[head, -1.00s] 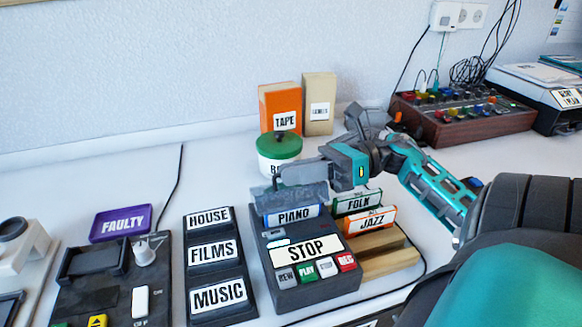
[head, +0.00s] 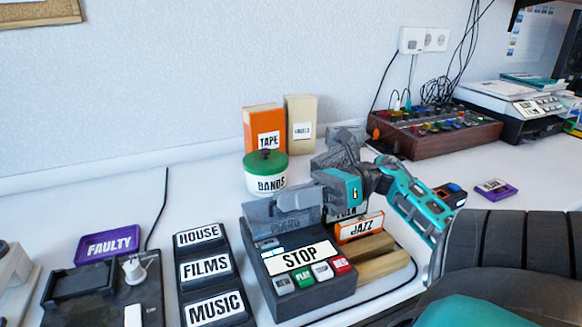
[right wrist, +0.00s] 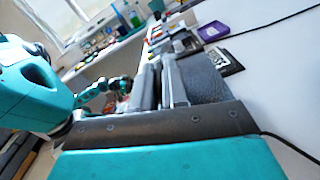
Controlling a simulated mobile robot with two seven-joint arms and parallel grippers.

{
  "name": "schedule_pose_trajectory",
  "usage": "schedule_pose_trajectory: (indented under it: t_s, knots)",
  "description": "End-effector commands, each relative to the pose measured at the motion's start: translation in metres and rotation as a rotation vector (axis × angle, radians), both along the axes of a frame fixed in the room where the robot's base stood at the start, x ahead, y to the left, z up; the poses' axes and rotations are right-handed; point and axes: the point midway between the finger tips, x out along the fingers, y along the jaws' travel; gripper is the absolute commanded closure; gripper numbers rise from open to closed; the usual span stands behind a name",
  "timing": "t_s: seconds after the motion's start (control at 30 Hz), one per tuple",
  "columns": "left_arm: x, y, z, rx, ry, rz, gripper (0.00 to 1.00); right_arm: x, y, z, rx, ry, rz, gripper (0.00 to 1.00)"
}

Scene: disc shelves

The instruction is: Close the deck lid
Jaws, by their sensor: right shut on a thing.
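The tape deck (head: 283,297) is a dark box labelled STOP, with coloured keys along its front. Its lid (head: 270,217) is a smoky grey panel at the back of the deck. It stands tilted in front of the PIANO cassette, whose label shows only faintly through it. My right gripper (head: 312,192) is shut on the lid at its upper edge. In the right wrist view, the fingers (right wrist: 165,82) are close together beside the dark lid panel (right wrist: 203,80). My left gripper is not in the head view.
The JAZZ cassette (head: 360,228) and a mostly hidden FOLK cassette stand in a wooden rack (head: 372,265) right of the deck. A green-lidded BANDS tub (head: 266,172) is behind it. The HOUSE, FILMS and MUSIC holder (head: 208,275) stands close on the left.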

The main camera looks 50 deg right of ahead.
Motion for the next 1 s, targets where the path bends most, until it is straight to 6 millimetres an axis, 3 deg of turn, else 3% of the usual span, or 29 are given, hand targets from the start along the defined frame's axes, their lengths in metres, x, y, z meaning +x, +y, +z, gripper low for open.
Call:
schedule_pose_trajectory:
  t_s: [0.17,0.2,0.4,0.73,1.0]
  knots:
    - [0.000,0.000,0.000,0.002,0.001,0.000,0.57,-0.001,0.001,0.001,0.005,0.001,0.006,1.00]
    - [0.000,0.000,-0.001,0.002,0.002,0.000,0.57,-0.001,0.001,0.001,0.005,0.001,0.006,0.83]
    - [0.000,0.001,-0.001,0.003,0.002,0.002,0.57,-0.001,0.001,0.001,0.003,-0.001,0.003,0.66]
    - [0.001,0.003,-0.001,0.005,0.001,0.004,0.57,-0.004,-0.006,0.001,0.002,0.000,0.002,0.66]
    - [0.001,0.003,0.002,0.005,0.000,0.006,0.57,-0.029,-0.053,0.002,0.003,0.002,-0.003,0.66]
